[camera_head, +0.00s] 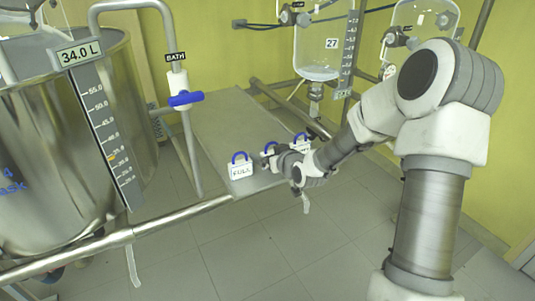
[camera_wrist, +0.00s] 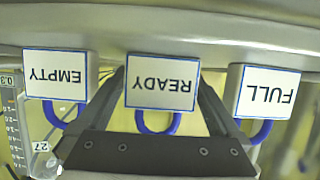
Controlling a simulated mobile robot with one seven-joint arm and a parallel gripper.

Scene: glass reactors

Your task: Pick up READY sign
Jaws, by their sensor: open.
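The READY sign (camera_wrist: 162,82) is a white block with a blue border and a blue loop handle. It shows upside down in the middle of the wrist view, at the edge of a grey shelf. My gripper (camera_wrist: 162,76) is open, with one finger on each side of the sign. I cannot tell whether the fingers touch it. In the head view my gripper (camera_head: 274,160) hides most of the middle sign, and only part of its blue handle shows.
The EMPTY sign (camera_wrist: 61,75) and FULL sign (camera_wrist: 263,91) flank READY closely; FULL (camera_head: 241,171) also shows in the head view. The signs stand on a grey shelf (camera_head: 222,122). A steel tank (camera_head: 60,150) stands left, a glass vessel (camera_head: 320,45) behind. A steel rail (camera_head: 170,222) runs in front.

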